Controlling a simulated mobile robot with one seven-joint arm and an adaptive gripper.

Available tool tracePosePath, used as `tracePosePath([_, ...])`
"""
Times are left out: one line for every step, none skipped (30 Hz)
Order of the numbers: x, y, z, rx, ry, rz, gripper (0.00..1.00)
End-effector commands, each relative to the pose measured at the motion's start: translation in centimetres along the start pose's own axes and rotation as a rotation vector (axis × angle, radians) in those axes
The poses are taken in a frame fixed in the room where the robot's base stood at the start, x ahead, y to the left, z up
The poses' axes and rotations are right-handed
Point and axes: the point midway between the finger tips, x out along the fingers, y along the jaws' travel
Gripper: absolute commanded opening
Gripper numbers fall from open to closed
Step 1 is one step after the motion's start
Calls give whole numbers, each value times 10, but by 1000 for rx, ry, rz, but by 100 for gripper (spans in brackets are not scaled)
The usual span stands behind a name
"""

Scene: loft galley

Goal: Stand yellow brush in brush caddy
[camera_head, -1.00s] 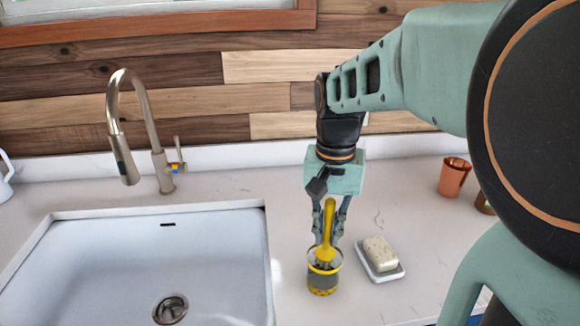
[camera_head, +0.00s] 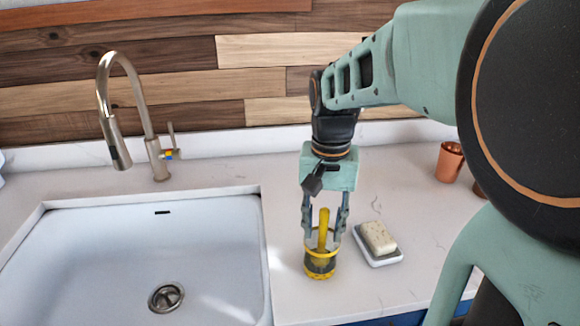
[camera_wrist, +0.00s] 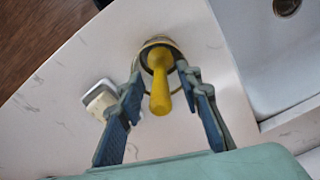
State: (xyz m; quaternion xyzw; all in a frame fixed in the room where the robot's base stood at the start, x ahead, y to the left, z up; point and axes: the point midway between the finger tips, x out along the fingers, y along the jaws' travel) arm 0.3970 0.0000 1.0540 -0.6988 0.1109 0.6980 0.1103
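The yellow brush (camera_head: 323,225) stands in the brush caddy (camera_head: 320,268), its handle pointing up and its lower end inside. The caddy is a small round container with a yellow rim on the counter, right of the sink. My gripper (camera_head: 324,234) points down over the caddy, one finger on each side of the handle. In the wrist view, the yellow handle (camera_wrist: 160,92) lies between the spread fingers with gaps on both sides. The caddy (camera_wrist: 153,42) is partly hidden behind the handle there.
A soap bar (camera_head: 379,237) on a white dish (camera_head: 378,258) sits close right of the caddy. The sink (camera_head: 140,260) with its tall faucet (camera_head: 150,125) is at left. A copper cup (camera_head: 449,162) stands at the back right. The counter behind my gripper is clear.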

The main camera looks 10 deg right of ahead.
Motion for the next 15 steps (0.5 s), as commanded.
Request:
tracePosePath([0,0,0,0,0,0,33])
tracePosePath([0,0,0,0,0,0,33])
tracePosePath([0,0,0,0,0,0,33])
tracePosePath([0,0,0,0,0,0,33])
tracePosePath([0,0,0,0,0,0,33])
tracePosePath([0,0,0,0,0,0,33])
tracePosePath([0,0,0,0,0,0,33])
tracePosePath([-1,0,0,0,0,0,33])
tracePosePath([-3,0,0,0,0,0,33])
tracePosePath([-5,0,0,0,1,0,33])
tracePosePath([-8,0,-1,0,2,0,33])
tracePosePath([-14,0,-1,0,4,-1,33])
tracePosePath([-18,0,-1,0,4,-1,33])
tracePosePath([-24,0,-1,0,5,-1,33])
tracePosePath([-32,0,-1,0,5,-1,33])
